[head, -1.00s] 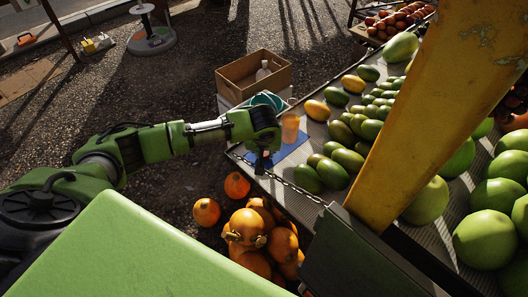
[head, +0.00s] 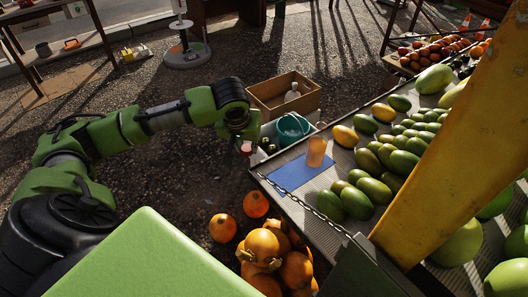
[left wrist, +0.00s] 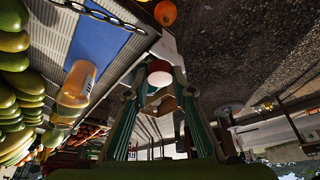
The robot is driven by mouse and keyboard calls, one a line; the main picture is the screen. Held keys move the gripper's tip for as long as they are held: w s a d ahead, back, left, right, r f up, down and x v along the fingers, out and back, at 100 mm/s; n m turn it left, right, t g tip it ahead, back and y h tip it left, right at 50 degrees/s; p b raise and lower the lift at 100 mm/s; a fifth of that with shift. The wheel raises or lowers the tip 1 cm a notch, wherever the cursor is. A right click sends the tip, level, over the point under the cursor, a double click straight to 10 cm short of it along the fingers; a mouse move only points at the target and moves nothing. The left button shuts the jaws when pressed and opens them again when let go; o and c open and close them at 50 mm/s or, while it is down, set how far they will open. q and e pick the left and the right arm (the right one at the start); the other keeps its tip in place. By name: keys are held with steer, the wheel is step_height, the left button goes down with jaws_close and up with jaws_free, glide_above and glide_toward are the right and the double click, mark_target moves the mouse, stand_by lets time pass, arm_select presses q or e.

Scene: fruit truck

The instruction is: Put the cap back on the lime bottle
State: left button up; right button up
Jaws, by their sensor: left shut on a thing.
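My left gripper (head: 246,146) hangs just off the left edge of the fruit display, beside a teal bucket. In the left wrist view the fingers (left wrist: 159,88) are shut on a small red-topped thing (left wrist: 159,72) that looks like the cap; its lower part is partly hidden by the fingers. A small pale bottle (head: 292,95) stands in the cardboard box beyond the gripper; I cannot tell whether it is the lime bottle. An orange see-through container (head: 317,152) stands by the blue mat, and shows in the left wrist view (left wrist: 76,85). My right gripper is out of view.
The teal bucket (head: 291,130) stands between the cardboard box (head: 270,92) and the display. The blue mat (head: 292,174) lies on the display's corner, edged by a chain (head: 300,199). Mangoes (head: 375,190) cover the display. Pumpkins (head: 262,244) are piled below. A yellow post (head: 450,130) crosses the right.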

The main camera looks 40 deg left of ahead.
arm_select(q)
steer(key=shift+s+a+r, duration=0.3)
steer(key=shift+s+a, duration=0.1)
steer(key=shift+a, duration=0.15)
steer(key=s+d+r+m, duration=0.1)
steer(key=d+r, duration=0.2)
steer(key=d, duration=0.3)
steer(key=s+d+r+m+h, duration=0.1)
steer(key=s+d+r+m, duration=0.1)
steer(key=d, duration=0.5)
steer(key=s+d+r+m+h, duration=0.1)
steer(key=d+r+m, duration=0.1)
steer(key=d+r, duration=0.2)
steer(key=d, duration=0.3)
steer(key=shift+s+d+r, duration=0.15)
steer(key=shift+d+r, duration=0.05)
steer(key=shift+r, duration=0.05)
